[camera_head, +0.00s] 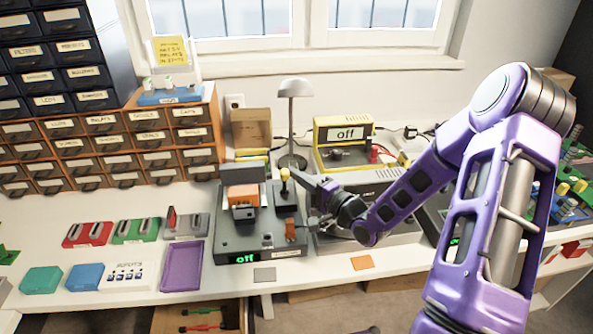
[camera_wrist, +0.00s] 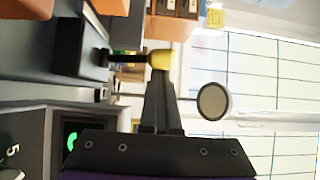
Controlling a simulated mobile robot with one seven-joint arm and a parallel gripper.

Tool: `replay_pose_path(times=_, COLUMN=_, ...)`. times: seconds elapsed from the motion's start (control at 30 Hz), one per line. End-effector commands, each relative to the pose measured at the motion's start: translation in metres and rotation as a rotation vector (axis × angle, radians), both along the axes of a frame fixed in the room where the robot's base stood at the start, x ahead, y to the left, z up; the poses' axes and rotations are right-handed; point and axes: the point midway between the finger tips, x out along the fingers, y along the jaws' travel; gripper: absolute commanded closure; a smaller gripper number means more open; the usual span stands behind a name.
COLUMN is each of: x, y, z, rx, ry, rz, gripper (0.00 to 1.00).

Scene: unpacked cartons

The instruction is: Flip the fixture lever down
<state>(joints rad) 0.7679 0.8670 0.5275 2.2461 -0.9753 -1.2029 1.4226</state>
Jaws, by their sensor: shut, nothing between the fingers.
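The fixture (camera_head: 228,245) is a dark grey box on the white bench, with a green "off" display on its front. Its lever (camera_head: 285,176) has a yellow knob on a dark shaft and stands upright from a black block at the box's right side. In the wrist view, turned on its side, the lever's yellow knob (camera_wrist: 160,60) is just beyond the fingertips. My gripper (camera_head: 298,176) is shut and empty, with its tips at the right of the knob; its fingers also show in the wrist view (camera_wrist: 160,84). I cannot tell whether they touch the knob.
An orange block (camera_head: 243,195) sits on the fixture, left of the lever. A lamp (camera_head: 294,90) stands behind, and a yellow power supply (camera_head: 343,131) reading "off" stands at the back right. A purple tray (camera_head: 182,268) lies left of the fixture. Drawer cabinets (camera_head: 130,150) fill the back left.

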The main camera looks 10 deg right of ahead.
Motion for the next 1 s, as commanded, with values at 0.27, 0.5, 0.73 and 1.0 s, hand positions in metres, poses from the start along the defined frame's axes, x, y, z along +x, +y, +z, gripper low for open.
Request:
replay_pose_path(times=0.27, x=-0.01, y=0.001, z=-0.005, rx=0.001, ry=0.004, rz=0.001, gripper=1.0)
replay_pose_path(times=0.5, x=-0.013, y=0.001, z=-0.007, rx=-0.001, ry=0.003, rz=0.0, gripper=1.0)
replay_pose_path(times=0.73, x=-0.014, y=0.0, z=-0.008, rx=-0.001, ry=0.003, rz=0.0, gripper=1.0)
replay_pose_path(times=1.0, x=-0.014, y=0.0, z=-0.007, rx=-0.001, ry=0.003, rz=-0.001, gripper=1.0)
